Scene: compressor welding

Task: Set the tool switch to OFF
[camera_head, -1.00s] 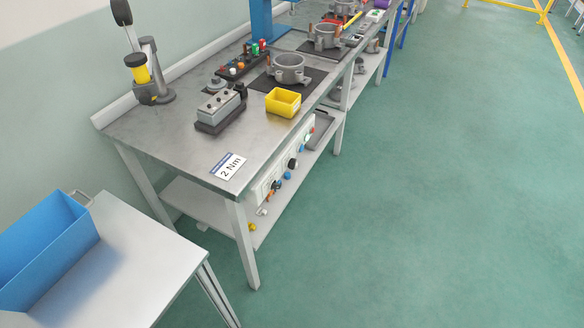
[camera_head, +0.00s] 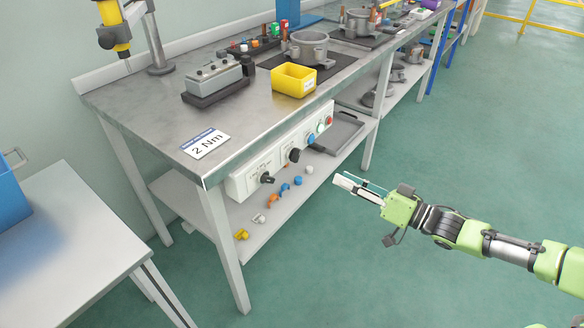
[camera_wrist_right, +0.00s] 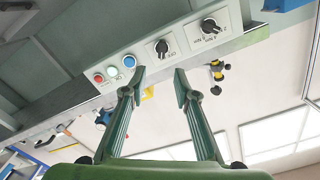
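A white control panel (camera_head: 280,158) is fixed to the front of the workbench. It carries two black rotary switches, one nearer the left end (camera_head: 267,178) and one in the middle (camera_head: 294,155). In the right wrist view the middle switch (camera_wrist_right: 162,47) and the end switch (camera_wrist_right: 209,26) show black knobs on labelled plates. My left gripper is not in view.
The panel also has a blue button (camera_head: 311,140), a pale one and a red one (camera_head: 328,120). Small coloured parts and a grey tray (camera_head: 340,130) lie on the lower shelf. A yellow bin (camera_head: 294,80) stands above on the bench. The floor at right is clear.

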